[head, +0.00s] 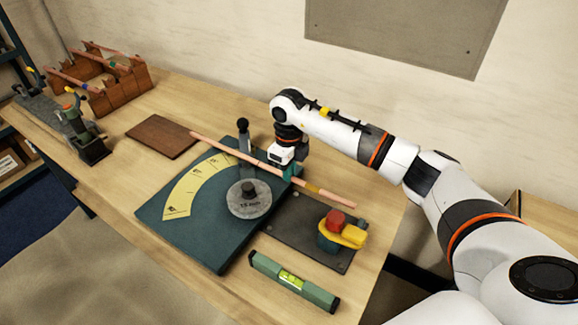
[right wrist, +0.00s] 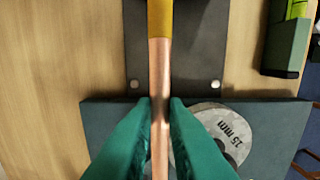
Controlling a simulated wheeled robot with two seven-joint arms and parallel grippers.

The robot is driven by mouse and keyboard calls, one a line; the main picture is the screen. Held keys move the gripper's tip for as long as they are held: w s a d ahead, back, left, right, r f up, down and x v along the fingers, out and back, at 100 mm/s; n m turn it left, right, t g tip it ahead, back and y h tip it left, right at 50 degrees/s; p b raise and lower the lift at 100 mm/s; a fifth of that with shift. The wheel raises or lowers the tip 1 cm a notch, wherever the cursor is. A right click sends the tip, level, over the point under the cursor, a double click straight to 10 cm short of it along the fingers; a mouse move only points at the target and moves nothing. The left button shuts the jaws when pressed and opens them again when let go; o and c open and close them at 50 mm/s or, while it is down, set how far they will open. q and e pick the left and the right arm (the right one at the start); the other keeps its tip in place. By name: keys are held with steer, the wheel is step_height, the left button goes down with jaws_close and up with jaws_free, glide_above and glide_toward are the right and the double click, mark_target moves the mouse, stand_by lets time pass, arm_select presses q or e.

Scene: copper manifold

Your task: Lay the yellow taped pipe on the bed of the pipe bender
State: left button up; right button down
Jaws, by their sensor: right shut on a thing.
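The copper pipe with yellow tape (head: 313,188) lies slantwise across the pipe bender in the head view. My right gripper (head: 290,172) is shut on it near its middle; its green fingers (right wrist: 160,108) press both sides in the right wrist view, with the yellow tape (right wrist: 160,18) beyond them. The pipe bender (head: 205,235) is a dark teal plate with a yellow angle scale, a grey round former (head: 249,206) marked 15 mm and a black-knobbed post. The pipe passes over the plate behind the former; I cannot tell whether it touches. My left gripper is not in view.
A dark plate (head: 285,231) with a red and yellow tool (head: 342,233) adjoins the bender. A green spirit level (head: 293,281) lies in front. A brown board (head: 162,137), a vise-like tool (head: 88,145) and a wooden rack (head: 122,92) with other pipes stand left.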

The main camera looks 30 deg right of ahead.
step_height(320, 180, down, 4)
steer(key=shift+r+b, duration=0.1)
steer(key=shift+b, duration=0.8)
steer(key=shift+f+b, duration=0.8)
steer(key=shift+f, duration=0.1)
steer(key=shift+w+f+b, duration=0.1)
steer(key=shift+f+b, duration=0.3)
steer(key=shift+f, duration=0.2)
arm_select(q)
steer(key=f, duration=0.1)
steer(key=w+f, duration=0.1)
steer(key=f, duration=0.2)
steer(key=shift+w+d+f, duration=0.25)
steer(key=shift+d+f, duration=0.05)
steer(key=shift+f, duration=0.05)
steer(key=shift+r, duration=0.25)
arm_select(e)
steer(key=shift+s+d, duration=0.4)
steer(key=shift+s, duration=0.25)
steer(key=c, duration=1.4)
jaws_free()
steer(key=shift+o, duration=0.5)
